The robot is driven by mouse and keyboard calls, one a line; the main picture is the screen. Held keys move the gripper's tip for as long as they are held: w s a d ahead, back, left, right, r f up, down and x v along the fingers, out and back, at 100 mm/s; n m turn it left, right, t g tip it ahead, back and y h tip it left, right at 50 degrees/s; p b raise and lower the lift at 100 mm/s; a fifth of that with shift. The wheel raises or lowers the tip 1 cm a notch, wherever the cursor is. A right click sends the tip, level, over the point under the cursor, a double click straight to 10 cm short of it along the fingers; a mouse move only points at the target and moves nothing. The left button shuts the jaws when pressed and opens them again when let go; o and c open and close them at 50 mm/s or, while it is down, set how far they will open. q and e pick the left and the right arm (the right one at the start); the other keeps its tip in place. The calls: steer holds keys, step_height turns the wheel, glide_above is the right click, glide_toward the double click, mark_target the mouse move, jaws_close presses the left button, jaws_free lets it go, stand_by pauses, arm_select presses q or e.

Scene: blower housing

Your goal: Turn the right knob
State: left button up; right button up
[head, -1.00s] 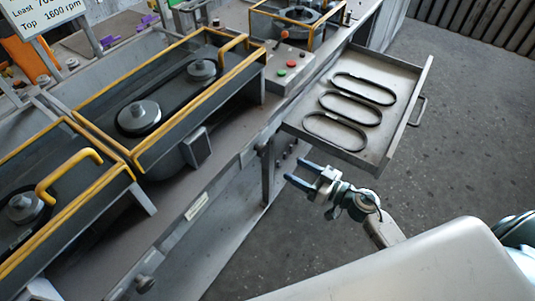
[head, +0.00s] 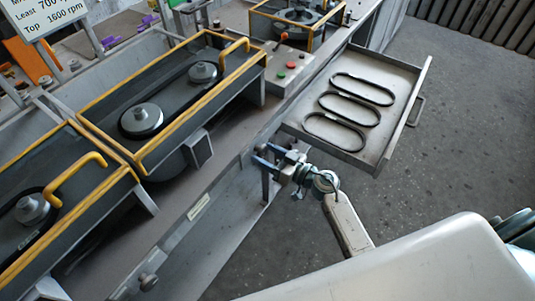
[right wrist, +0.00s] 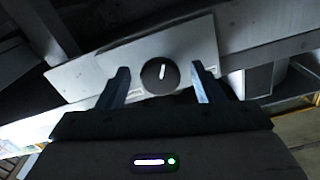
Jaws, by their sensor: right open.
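In the right wrist view a round dark knob (right wrist: 160,73) with a white pointer line sits on a pale metal plate (right wrist: 95,72). The pointer is nearly upright in that view. My right gripper (right wrist: 160,84) is open, with one finger on each side of the knob in the picture. I cannot tell whether the fingers touch it or how far off it is. In the head view my right gripper (head: 264,155) is at the bench front, left of the open drawer, and I cannot make out this knob. My left gripper is not in view.
An open drawer (head: 408,70) with several black belts juts out just right of my right gripper. Another knob (head: 148,281) is on the bench front at lower left. Yellow-edged housings (head: 133,153) with pulleys stand on the bench. A control box (head: 288,70) has coloured buttons.

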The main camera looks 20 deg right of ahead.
steer(key=c, duration=1)
steer(key=shift+o, duration=0.2)
steer(key=shift+n, duration=0.3)
